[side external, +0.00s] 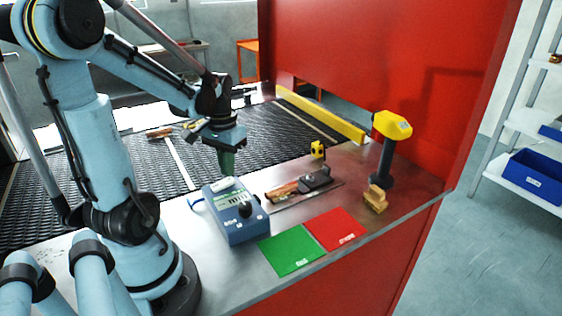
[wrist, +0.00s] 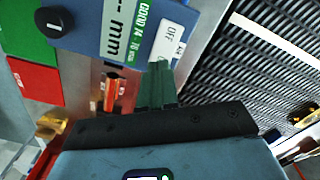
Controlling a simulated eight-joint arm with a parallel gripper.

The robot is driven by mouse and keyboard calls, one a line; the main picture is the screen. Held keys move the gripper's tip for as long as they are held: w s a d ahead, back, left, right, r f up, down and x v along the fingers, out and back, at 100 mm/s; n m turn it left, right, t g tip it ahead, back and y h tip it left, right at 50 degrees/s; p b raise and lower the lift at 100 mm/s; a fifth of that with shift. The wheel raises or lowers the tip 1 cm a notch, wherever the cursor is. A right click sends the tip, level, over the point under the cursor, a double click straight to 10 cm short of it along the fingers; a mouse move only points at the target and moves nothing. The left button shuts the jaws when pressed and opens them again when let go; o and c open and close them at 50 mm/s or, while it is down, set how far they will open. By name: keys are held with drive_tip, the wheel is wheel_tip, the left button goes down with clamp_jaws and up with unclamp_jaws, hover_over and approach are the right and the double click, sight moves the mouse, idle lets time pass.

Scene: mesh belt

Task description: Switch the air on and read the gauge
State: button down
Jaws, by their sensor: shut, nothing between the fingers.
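The blue gauge box (side external: 240,222) stands on the metal bench, with a black knob (wrist: 54,22) and a display (wrist: 115,28) reading dashes and "mm". Its green label reads "GOOD 14-16 mm". A white rocker switch (wrist: 172,42) on the box is marked "OFF" and "AIR". My gripper (side external: 227,170) points down just above the switch end of the box. Its green fingers (wrist: 160,68) are shut and empty, with the tips beside or over the switch's lower edge. I cannot tell whether they touch it.
A green pad (side external: 291,250) and red pad (side external: 336,229) lie right of the box. A yellow-headed tool (side external: 391,126) stands farther right. The black mesh belt (side external: 75,178) runs behind the bench.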

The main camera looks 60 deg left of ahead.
sight(229, 180)
drive_tip(key=shift+f, duration=1)
idle(0.6)
drive_tip(key=shift+r, duration=3.55)
drive_tip(key=w+d+m+t, duration=0.3)
drive_tip(key=d, duration=0.6)
drive_tip(key=w+d+r+m+t, duration=0.1)
drive_tip(key=w+d+m+t, duration=0.2)
drive_tip(key=d, duration=0.7)
drive_tip(key=shift+w+d+r+t, duration=0.15)
drive_tip(key=shift+r+t, duration=0.05)
drive_tip(key=shift+t, duration=0.4)
